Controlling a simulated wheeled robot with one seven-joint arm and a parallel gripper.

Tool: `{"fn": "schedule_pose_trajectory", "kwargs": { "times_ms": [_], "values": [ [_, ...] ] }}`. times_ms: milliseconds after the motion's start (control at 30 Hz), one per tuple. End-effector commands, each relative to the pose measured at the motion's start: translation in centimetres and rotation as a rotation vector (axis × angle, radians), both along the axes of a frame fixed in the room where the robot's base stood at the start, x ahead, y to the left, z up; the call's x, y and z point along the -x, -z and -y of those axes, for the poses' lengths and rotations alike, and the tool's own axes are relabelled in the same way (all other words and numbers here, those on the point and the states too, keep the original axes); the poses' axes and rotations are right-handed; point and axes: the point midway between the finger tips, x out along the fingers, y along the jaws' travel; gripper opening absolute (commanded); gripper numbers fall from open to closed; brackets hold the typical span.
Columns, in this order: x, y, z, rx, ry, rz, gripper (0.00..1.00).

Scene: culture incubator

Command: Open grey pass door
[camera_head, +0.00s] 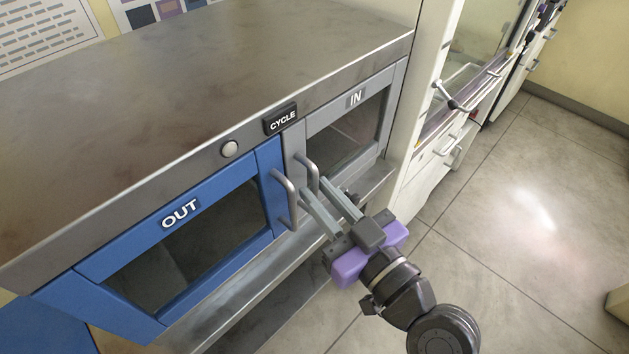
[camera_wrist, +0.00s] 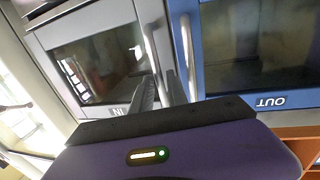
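The grey pass door (camera_head: 348,130) marked IN is shut, with a dark window and a grey vertical bar handle (camera_head: 306,172) on its left edge. My gripper (camera_head: 314,185) is open, its two grey fingers apart at the lower part of that handle. I cannot tell whether they touch it. In the wrist view, which is turned over, the grey door (camera_wrist: 98,60) is on the left and its handle (camera_wrist: 151,46) lies just beyond my fingers (camera_wrist: 160,90).
The blue OUT door (camera_head: 200,240) is shut; its handle (camera_head: 285,200) is close to the left of my fingers. A CYCLE label (camera_head: 281,118) and round button (camera_head: 229,149) are above. A white cabinet (camera_head: 430,160) stands right.

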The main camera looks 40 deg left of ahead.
Motion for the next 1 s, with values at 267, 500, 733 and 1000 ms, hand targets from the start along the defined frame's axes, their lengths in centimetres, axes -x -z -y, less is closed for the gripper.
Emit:
{"fn": "schedule_pose_trajectory", "kwargs": {
  "times_ms": [267,500,733,1000],
  "values": [
    [-0.5,0.0,-1.9,0.000,0.000,0.000,0.19],
    [-0.6,0.0,-1.9,0.000,0.001,0.000,0.17],
    [-0.6,0.0,-1.9,0.000,0.001,-0.001,0.00],
    [-0.5,0.0,-1.9,0.000,0.001,-0.001,0.00]
  ]
}}
